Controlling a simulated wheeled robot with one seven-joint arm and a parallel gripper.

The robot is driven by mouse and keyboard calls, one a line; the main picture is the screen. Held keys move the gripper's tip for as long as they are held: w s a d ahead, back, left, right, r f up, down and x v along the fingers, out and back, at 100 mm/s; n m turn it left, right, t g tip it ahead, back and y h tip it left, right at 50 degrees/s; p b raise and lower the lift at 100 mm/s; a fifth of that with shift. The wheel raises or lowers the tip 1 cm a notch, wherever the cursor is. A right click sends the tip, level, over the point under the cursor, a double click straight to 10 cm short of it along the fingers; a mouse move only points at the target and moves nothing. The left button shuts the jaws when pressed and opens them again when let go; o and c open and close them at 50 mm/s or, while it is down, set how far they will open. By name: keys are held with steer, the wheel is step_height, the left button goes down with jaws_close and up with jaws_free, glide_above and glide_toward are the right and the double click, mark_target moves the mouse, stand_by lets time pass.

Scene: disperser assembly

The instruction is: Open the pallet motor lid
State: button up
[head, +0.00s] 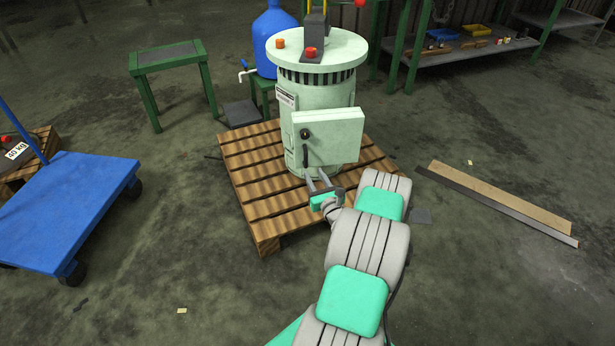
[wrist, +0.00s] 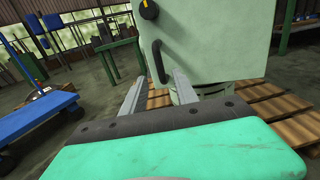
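The pale green motor (head: 330,95) stands upright on a wooden pallet (head: 250,185). On its front is a square box with a flat lid (head: 338,138), which looks shut; the lid also fills the upper middle of the wrist view (wrist: 220,45). The lid has a round black knob (head: 305,133) and, below it, a curved black handle (head: 305,155). The knob (wrist: 148,9) and handle (wrist: 159,62) also show in the wrist view. My gripper (head: 317,178) is just below the handle, fingers apart and empty. In the wrist view the handle appears between the fingertips (wrist: 157,90), seemingly beyond them.
A blue cart (head: 65,205) stands at the left. A green table (head: 167,55) and a blue jug (head: 272,40) are behind the pallet. Planks (head: 500,195) lie on the floor at the right. The floor in front is mostly clear.

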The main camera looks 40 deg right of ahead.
mark_target(306, 161)
steer(key=b+x, duration=0.1)
steer(key=x, duration=0.6)
steer(key=shift+w+d+r+b, duration=0.1)
steer(key=shift+w+b, duration=0.25)
jaws_close()
stand_by(1.0)
